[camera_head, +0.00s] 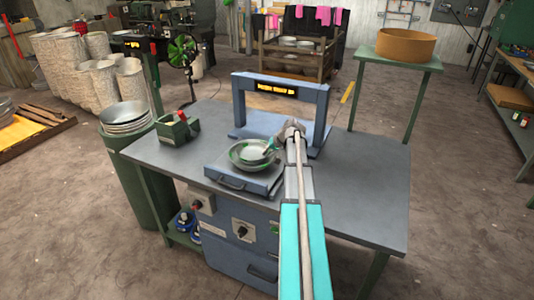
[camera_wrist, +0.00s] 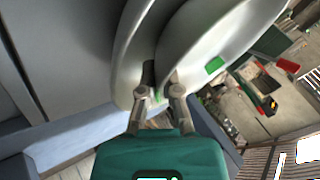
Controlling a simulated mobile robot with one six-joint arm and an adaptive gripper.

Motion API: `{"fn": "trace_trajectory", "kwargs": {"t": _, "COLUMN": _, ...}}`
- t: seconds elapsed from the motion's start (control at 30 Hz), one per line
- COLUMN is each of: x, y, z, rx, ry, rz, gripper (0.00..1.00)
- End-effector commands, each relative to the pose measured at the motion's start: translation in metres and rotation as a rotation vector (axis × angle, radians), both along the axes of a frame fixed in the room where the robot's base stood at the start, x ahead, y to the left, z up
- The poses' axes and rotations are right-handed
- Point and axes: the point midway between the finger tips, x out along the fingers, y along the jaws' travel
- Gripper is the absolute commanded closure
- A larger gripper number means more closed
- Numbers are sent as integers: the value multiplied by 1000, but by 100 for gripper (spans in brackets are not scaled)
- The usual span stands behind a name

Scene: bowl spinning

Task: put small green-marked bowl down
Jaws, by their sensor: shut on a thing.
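The small green-marked bowl (camera_head: 251,153) is pale grey metal. It is in my gripper (camera_head: 265,151), over or inside a larger metal bowl (camera_head: 235,158) with green marks. The larger bowl rests on the blue-grey platform (camera_head: 222,172) at the front of the machine. In the wrist view, my gripper (camera_wrist: 160,88) is shut on the rim of the small bowl (camera_wrist: 200,40), which shows a green patch. The larger bowl's curved rim (camera_wrist: 124,50) is close on the left. Whether the two bowls touch cannot be told.
A blue machine frame (camera_head: 235,103) with a lit display stands behind the bowls on the grey table (camera_head: 370,190). A green box (camera_head: 178,130) sits at the table's left. Stacked plates (camera_head: 124,116) stand on a green drum. The table's right side is clear.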

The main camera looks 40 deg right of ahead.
Motion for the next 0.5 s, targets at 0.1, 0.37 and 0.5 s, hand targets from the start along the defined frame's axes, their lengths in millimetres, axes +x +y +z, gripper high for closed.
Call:
{"fn": "trace_trajectory", "kwargs": {"t": 0.1, "x": 0, "y": 0, "z": -1, "rx": 0, "ry": 0, "rz": 0, "gripper": 87}}
{"fn": "trace_trajectory", "kwargs": {"t": 0.37, "x": 0, "y": 0, "z": -1, "rx": 0, "ry": 0, "rz": 0, "gripper": 77}}
{"fn": "trace_trajectory", "kwargs": {"t": 0.5, "x": 0, "y": 0, "z": -1, "rx": 0, "ry": 0, "rz": 0, "gripper": 77}}
